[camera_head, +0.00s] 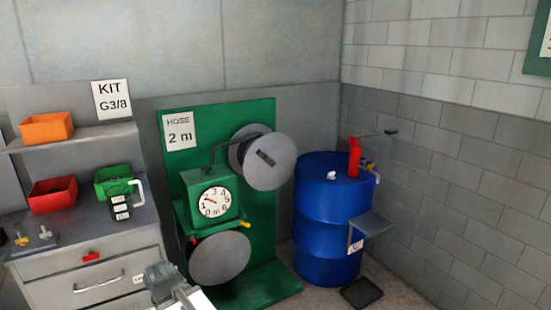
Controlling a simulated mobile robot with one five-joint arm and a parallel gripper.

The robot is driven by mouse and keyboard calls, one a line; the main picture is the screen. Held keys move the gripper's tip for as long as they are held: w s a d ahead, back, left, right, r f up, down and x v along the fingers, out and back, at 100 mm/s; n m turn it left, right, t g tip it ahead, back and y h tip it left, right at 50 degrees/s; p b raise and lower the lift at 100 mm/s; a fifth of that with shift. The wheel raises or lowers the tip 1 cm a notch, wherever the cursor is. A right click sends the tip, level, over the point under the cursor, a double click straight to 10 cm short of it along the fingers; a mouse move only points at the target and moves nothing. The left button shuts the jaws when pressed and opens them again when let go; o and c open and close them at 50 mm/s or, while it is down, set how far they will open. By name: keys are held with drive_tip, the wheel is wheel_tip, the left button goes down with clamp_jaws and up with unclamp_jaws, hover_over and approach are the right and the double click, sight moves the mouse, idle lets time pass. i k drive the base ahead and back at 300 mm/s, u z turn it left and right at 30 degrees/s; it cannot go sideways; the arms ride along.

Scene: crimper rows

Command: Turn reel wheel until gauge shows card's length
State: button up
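A card (180,133) reading "HOSE 2 m" is fixed at the upper left of a green panel. A green box on the panel bears a round white gauge (214,202) marked in m; its pointer is too small to read surely. An upper grey reel disc (277,171) with a dark slot-like bar stands right of and above the gauge. A lower grey disc (220,258) sits below the gauge. Which disc is the wheel to turn I cannot tell. My gripper (163,280) is at the bottom, left of the lower disc; its fingers are not clear, and no contact shows.
A blue drum (321,220) with a red pump (355,157) and side shelf stands to the right, a dark tray (361,292) on the floor by it. A grey drawer cabinet (95,270) with orange, red and green bins stands left. A green base juts out below the panel.

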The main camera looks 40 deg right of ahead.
sight(267, 163)
drive_tip(key=z, duration=0.3)
drive_tip(key=i, duration=1)
drive_tip(key=u, duration=0.05)
